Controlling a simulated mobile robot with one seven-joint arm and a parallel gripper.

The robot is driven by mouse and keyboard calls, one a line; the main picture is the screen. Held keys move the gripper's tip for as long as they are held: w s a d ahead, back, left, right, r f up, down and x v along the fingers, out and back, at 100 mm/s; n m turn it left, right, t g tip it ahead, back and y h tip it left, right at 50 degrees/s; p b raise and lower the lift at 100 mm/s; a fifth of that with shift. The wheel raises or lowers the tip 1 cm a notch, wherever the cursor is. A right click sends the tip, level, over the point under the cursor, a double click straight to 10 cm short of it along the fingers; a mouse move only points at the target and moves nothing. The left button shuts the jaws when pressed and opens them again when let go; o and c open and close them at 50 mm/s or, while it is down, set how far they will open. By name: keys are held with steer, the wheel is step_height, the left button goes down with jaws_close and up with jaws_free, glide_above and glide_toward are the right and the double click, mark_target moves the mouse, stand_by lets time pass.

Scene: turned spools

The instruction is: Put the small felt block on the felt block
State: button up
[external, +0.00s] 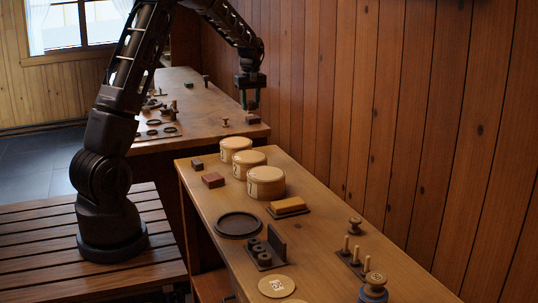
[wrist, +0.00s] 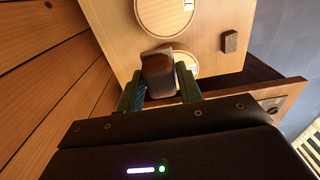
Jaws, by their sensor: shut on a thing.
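My gripper (external: 250,100) hangs in the air over the gap between the two tables in the external view. In the wrist view its two green fingers (wrist: 160,84) are shut on a dark brown block with a greyish layer, which I take for the small felt block (wrist: 157,72). The block is held clear of the table. A reddish-brown block (external: 213,180), probably the felt block, lies on the near table, left of the round boxes. Its top is bare. I cannot make it out in the wrist view.
Three round lidded boxes (external: 266,182) stand in a row along the near table. A smaller dark block (external: 197,163) lies behind the reddish one and shows in the wrist view (wrist: 230,41). A dark round tray (external: 238,225) lies in front. A plank wall (external: 400,110) bounds the right.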

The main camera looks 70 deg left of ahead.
glide_above(208, 179)
step_height(208, 179, down, 20)
steer(key=shift+a+r, duration=0.15)
stand_by(0.5)
steer(key=o, duration=1)
steer(key=shift+c, duration=0.2)
step_height(208, 179, up, 12)
